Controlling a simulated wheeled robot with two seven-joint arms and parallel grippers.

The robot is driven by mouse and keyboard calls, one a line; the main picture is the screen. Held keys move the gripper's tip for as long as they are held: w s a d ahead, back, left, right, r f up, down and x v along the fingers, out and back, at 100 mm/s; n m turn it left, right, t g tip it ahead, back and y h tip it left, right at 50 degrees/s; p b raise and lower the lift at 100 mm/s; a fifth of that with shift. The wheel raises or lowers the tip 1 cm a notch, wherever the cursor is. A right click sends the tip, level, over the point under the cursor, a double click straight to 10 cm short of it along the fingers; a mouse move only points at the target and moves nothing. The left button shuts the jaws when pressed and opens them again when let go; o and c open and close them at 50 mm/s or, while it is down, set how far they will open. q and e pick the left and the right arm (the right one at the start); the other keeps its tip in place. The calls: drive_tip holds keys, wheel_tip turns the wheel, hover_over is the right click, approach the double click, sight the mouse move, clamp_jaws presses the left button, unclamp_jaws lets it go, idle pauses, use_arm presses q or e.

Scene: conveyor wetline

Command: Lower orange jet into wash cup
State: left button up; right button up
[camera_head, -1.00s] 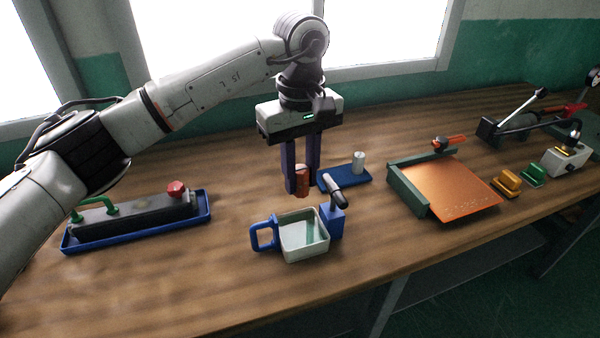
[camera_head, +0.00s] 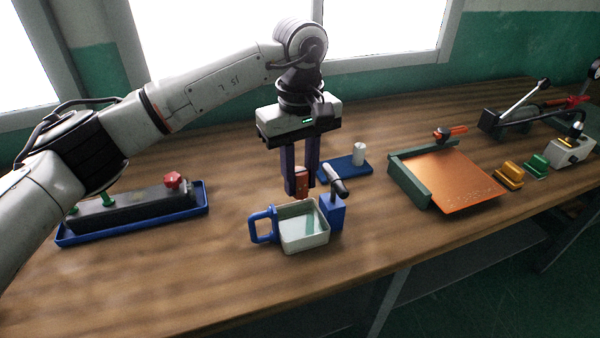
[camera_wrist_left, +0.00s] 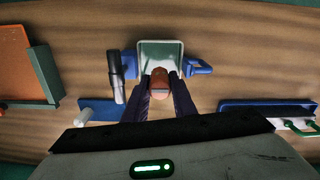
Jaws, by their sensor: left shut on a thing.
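My left gripper (camera_head: 300,190) is shut on the orange jet (camera_head: 302,180) and points straight down. The jet also shows between the fingers in the left wrist view (camera_wrist_left: 160,82). The wash cup (camera_head: 304,235) is a pale square cup with a blue handle on its left, standing on the table. It also shows in the left wrist view (camera_wrist_left: 145,50). In the head view the jet's lower end is close to the cup's back rim. I cannot tell whether it touches the cup or is inside it. My right gripper is not in view.
A blue block with a dark cylinder (camera_head: 333,208) stands right beside the cup. A blue base with a white peg (camera_head: 346,172) is behind it. A blue tray (camera_head: 75,238) with a grey bar lies left. An orange board (camera_head: 455,183) lies right. The front table is clear.

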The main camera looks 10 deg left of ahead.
use_arm(q)
drive_tip(key=shift+f+b, duration=1.85)
drive_tip(key=shift+f, duration=1.15)
drive_tip(key=shift+f+b, duration=1.75)
drive_tip(key=shift+f, duration=0.75)
drive_tip(key=o, duration=1.1)
wheel_tip(320, 180, up, 2)
drive_tip(key=shift+w+r, duration=0.1)
wheel_tip(320, 180, up, 8)
drive_tip(key=shift+f, duration=0.1)
